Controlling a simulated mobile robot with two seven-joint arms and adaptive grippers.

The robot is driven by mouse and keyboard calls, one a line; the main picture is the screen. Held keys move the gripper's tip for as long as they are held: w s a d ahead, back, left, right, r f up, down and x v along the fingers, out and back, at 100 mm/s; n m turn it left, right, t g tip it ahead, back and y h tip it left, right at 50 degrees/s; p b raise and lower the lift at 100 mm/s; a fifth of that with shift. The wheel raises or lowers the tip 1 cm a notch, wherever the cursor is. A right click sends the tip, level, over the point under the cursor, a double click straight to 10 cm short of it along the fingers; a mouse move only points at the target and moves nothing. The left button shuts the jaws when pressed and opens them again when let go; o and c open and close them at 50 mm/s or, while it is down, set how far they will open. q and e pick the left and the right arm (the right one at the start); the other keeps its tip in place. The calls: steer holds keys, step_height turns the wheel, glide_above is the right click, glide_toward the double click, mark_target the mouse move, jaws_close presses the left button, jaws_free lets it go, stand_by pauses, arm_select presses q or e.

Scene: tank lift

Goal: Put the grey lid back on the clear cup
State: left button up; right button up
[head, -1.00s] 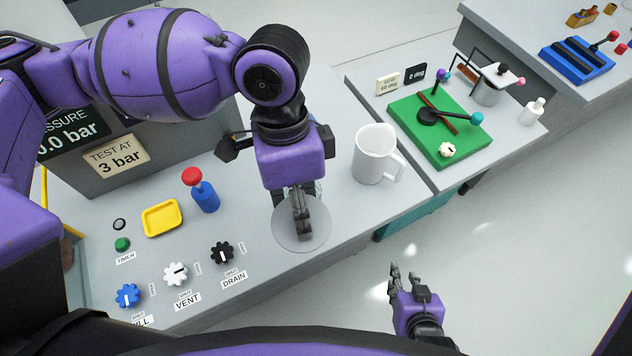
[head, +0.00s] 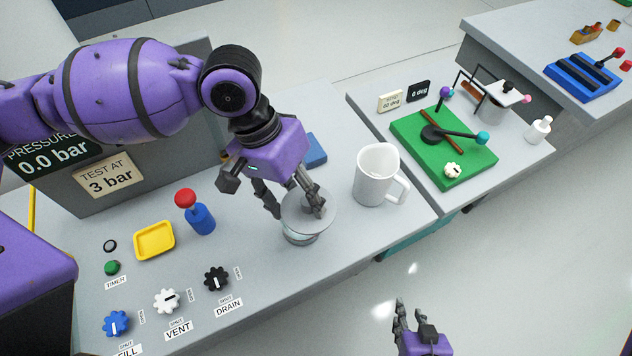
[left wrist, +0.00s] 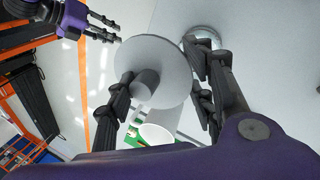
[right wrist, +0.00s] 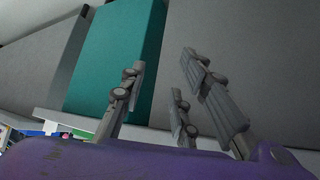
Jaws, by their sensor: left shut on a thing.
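The grey lid (head: 296,218) is a flat round disc with a short knob. It also shows in the left wrist view (left wrist: 165,60), with its knob (left wrist: 146,84) near one finger. My right gripper (head: 402,317) is open and empty, off the bench's front.
A white jug (head: 376,176) stands right of the cup. A blue block (head: 315,151) lies behind. A red-topped blue bottle (head: 199,214), yellow tray (head: 154,241) and several valve knobs are to the left. A green board (head: 440,150) sits on the neighbouring bench.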

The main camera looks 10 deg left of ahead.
mark_target(299, 196)
arm_select(q)
steer(key=w+f, duration=0.2)
steer(key=f, duration=0.1)
steer(key=w+f, duration=0.1)
steer(key=f, duration=0.1)
steer(key=shift+w+a, duration=0.25)
steer(key=shift+a, duration=0.1)
steer(key=f, duration=0.3)
steer(key=shift+w+a+f+b, duration=0.1)
steer(key=shift+w+f+b, duration=0.2)
steer(key=shift+b, duration=0.1)
arm_select(e)
steer(key=shift+s+f, duration=0.15)
steer(key=shift+f, duration=0.4)
arm_select(q)
steer(key=shift+f, duration=0.15)
arm_select(e)
steer(key=shift+s+d, duration=0.1)
arm_select(q)
steer(key=shift+f, duration=0.15)
steer(key=shift+s+f, duration=0.25)
steer(key=shift+f, duration=0.15)
steer(key=o, duration=1.2)
steer(key=shift+f, duration=0.1)
steer(key=o, duration=0.4)
steer(key=shift+w+f, duration=0.1)
arm_select(e)
steer(key=shift+w+a, duration=0.2)
